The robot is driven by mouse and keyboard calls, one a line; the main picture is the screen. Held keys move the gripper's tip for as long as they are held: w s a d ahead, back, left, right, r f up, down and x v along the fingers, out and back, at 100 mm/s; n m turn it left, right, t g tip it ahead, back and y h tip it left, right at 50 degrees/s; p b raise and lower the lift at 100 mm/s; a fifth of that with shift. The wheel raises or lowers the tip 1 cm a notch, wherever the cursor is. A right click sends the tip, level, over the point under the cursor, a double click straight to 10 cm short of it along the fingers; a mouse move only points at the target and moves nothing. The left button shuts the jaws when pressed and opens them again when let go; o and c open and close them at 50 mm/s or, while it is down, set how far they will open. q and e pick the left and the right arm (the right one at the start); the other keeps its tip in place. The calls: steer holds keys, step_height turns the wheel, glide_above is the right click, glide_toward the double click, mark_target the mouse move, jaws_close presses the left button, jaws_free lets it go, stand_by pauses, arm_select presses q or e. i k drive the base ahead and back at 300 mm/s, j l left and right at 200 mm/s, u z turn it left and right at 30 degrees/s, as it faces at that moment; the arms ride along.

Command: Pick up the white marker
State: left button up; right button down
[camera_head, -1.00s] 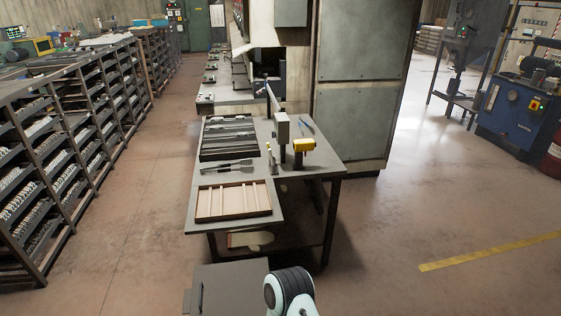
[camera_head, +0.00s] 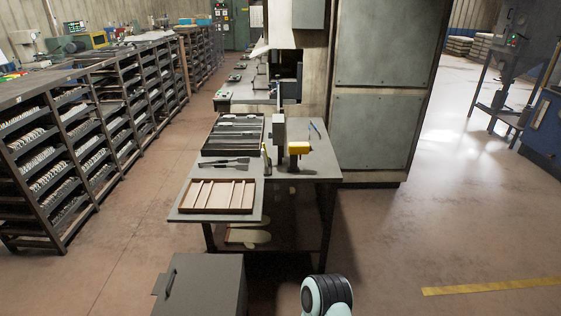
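I cannot make out a white marker in the head view. The grey worktable (camera_head: 320,171) stands ahead of me. On it lie a black compartment tray (camera_head: 261,122) at the back left and a shallow wooden tray (camera_head: 252,208) with light dividers at the front. Dark flat tools (camera_head: 224,163) lie between the trays. A small yellow-and-dark upright item (camera_head: 266,158) stands to their right. Neither gripper is in view. Only a rounded white and black link of my arm shows at the bottom edge.
A grey post (camera_head: 279,133), a yellow-topped device (camera_head: 298,148) and a thin blue item (camera_head: 316,129) are on the table's right half. A dark grey box (camera_head: 205,290) stands before the table. Shelving (camera_head: 110,110) lines the left. Floor to the right is clear.

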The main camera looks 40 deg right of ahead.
mark_target(262, 150)
steer(key=k+l, duration=0.1)
steer(key=l, duration=0.95)
steer(key=i+l, duration=0.1)
steer(key=l, duration=0.45)
steer(key=i+l+z, duration=0.1)
steer(key=l, duration=0.45)
